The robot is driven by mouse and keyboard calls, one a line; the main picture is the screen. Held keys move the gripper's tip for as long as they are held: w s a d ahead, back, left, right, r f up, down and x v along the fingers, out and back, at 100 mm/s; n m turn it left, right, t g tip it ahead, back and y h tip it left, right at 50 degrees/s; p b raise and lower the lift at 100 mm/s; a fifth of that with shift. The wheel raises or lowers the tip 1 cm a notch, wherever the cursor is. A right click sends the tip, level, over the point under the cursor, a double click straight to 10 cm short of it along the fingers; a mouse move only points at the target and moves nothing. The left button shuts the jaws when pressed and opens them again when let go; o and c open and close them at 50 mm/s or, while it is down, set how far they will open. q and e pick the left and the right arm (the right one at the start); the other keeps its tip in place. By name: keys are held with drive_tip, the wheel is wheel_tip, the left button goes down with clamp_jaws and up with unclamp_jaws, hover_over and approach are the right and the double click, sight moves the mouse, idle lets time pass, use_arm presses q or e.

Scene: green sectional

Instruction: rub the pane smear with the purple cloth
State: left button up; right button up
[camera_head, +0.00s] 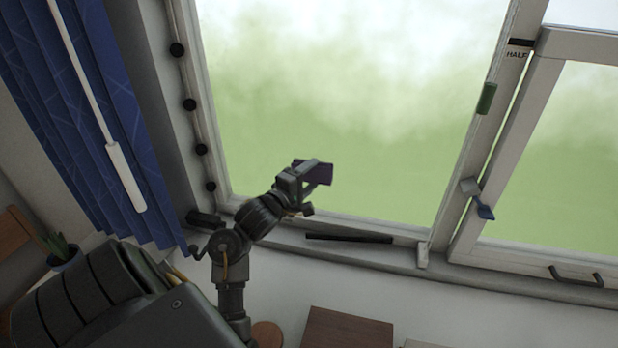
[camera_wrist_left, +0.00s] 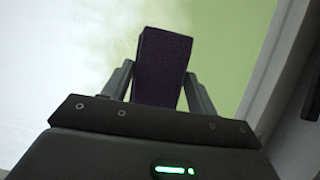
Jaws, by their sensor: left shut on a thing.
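The purple cloth (camera_head: 322,173) is a dark, block-like piece between the fingers of my left gripper (camera_head: 312,180). In the left wrist view the cloth (camera_wrist_left: 162,68) stands up between the two fingers of the left gripper (camera_wrist_left: 160,90), which are shut on it. The gripper is in front of the lower left part of the large window pane (camera_head: 350,100). I cannot tell whether the cloth touches the glass. I cannot make out a distinct smear; the pane shows whitish haze above and green below. My right gripper is not in view.
A blue curtain (camera_head: 85,110) with a white wand (camera_head: 125,175) hangs at the left. A dark bar (camera_head: 349,238) lies along the sill (camera_head: 400,262). Right of the pane are a green block (camera_head: 486,98) and a blue-tipped latch (camera_head: 484,211) on the frame. A potted plant (camera_head: 62,250) stands lower left.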

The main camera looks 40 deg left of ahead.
sight(318, 174)
use_arm(q)
drive_tip(key=shift+w+a, duration=0.4)
drive_tip(key=shift+w, duration=0.35)
drive_tip(key=shift+d, duration=0.1)
drive_tip(key=shift+w+d+p, duration=0.35)
drive_tip(key=shift+d+p, duration=0.1)
drive_tip(key=shift+d, duration=0.2)
drive_tip(key=shift+w+d, duration=0.25)
drive_tip(key=shift+d, duration=0.3)
drive_tip(key=shift+w+d, duration=0.25)
drive_tip(key=shift+d, duration=0.3)
drive_tip(key=shift+w+a+r+p, duration=0.1)
drive_tip(key=shift+p, duration=0.65)
drive_tip(key=shift+s+a+r+p, duration=0.2)
drive_tip(key=shift+s+a+p, duration=0.15)
drive_tip(key=shift+a+p, duration=0.5)
drive_tip(key=shift+s+a+p, duration=0.4)
drive_tip(key=shift+a+p, duration=0.25)
drive_tip(key=shift+s+a+f, duration=0.2)
drive_tip(key=shift+a, duration=0.15)
